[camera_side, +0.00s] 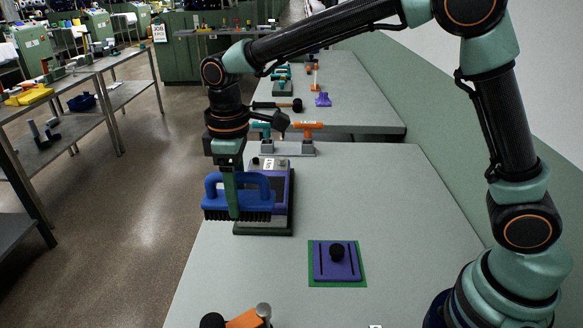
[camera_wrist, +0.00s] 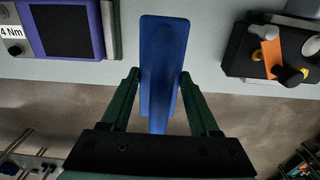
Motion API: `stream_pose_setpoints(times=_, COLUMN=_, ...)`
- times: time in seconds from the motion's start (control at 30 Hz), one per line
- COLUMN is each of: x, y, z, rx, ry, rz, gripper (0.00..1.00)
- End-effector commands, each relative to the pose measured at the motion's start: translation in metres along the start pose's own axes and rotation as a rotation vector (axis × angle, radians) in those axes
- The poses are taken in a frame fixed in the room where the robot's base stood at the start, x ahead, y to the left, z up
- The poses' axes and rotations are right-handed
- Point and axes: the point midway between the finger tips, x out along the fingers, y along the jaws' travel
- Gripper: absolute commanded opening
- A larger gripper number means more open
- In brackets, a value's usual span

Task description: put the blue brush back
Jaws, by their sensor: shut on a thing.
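The blue brush (camera_side: 245,187) has a looped blue handle and a row of dark bristles facing down. My gripper (camera_side: 231,190) is shut on its handle, with green fingers on either side. The brush is level and overlaps the purple device in the side view, near the table's left edge; its height above the table is hard to tell. In the wrist view the blue brush (camera_wrist: 161,60) shows from above between my gripper's green fingers (camera_wrist: 160,78). Which place the brush belongs to is not clear.
A purple device (camera_side: 282,185) on a dark green base stands behind the brush. A purple plate with a black knob (camera_side: 336,255) lies on a green mat to the right. Teal and orange tools (camera_side: 305,127) stand at the back. A black fixture (camera_wrist: 270,58) shows at right.

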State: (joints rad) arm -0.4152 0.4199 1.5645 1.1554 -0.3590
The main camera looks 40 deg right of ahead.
Motion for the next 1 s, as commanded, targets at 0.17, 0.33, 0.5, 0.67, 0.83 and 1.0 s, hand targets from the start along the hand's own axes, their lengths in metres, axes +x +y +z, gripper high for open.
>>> stream_pose_setpoints(times=0.17, x=0.046, y=0.0, z=0.002, rx=0.001, ry=-0.006, rz=-0.002, gripper=0.0)
stream_pose_setpoints(times=0.33, x=0.085, y=0.0, z=0.001, rx=0.001, ry=-0.004, rz=-0.001, gripper=0.0)
stream_pose_setpoints(times=0.5, x=0.108, y=0.001, z=0.0, rx=0.001, ry=-0.001, rz=0.0, gripper=0.0)
stream_pose_setpoints(times=0.67, x=0.119, y=0.001, z=0.0, rx=0.001, ry=0.0, rz=0.0, gripper=0.0)
stream_pose_setpoints(times=0.83, x=0.144, y=0.001, z=0.001, rx=0.001, ry=-0.002, rz=-0.001, gripper=0.0)
stream_pose_setpoints(times=1.0, x=0.156, y=0.001, z=0.0, rx=0.001, ry=0.001, rz=0.001, gripper=0.0)
